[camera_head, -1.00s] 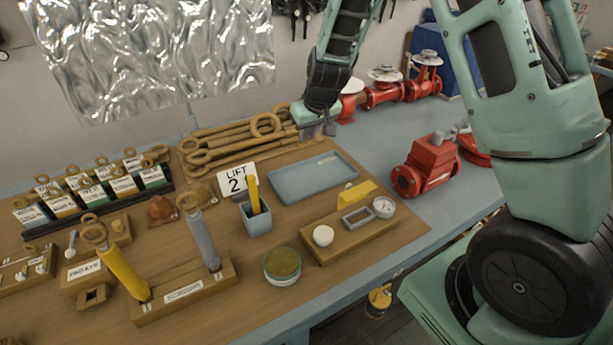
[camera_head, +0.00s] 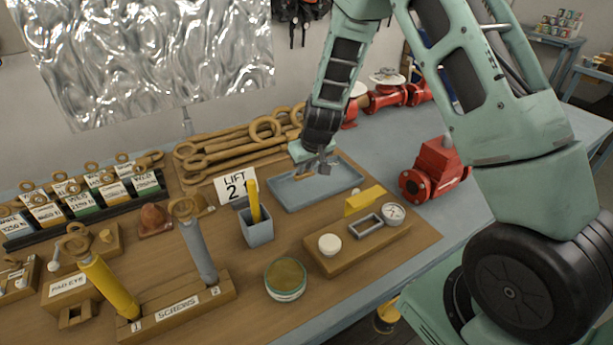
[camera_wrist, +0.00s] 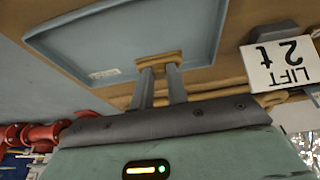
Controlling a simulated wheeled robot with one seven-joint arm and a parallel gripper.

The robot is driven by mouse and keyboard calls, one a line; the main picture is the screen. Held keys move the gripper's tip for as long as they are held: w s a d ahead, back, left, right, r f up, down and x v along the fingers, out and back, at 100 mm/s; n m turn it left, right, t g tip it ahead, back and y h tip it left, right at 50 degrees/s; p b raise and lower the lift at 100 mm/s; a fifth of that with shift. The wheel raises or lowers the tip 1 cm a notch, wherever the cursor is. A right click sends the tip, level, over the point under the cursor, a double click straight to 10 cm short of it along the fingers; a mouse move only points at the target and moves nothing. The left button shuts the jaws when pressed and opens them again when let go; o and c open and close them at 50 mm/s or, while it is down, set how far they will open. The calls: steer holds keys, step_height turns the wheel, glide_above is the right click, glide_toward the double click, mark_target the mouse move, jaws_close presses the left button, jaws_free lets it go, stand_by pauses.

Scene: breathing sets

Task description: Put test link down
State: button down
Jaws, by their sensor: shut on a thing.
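In the wrist view the test link (camera_wrist: 159,59) lies across the tips of the two grey fingers (camera_wrist: 160,70). The tray (camera_wrist: 85,45) is behind it there, with a small pale label near its edge. I cannot tell whether the link touches the tray floor.
A LIFT 2 t sign (camera_head: 235,187) and a blue cup (camera_head: 257,228) holding a yellow piece stand left of the tray. A wooden block with a gauge (camera_head: 357,240) is in front. A red valve (camera_head: 435,170) stands right.

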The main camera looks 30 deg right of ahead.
mark_target(306, 177)
steer(key=shift+f+p, duration=0.35)
steer(key=shift+f, duration=1.55)
steer(key=shift+f, duration=0.2)
steer(key=c, duration=1.4)
jaws_free()
steer(key=shift+o, duration=0.2)
steer(key=shift+r, duration=0.1)
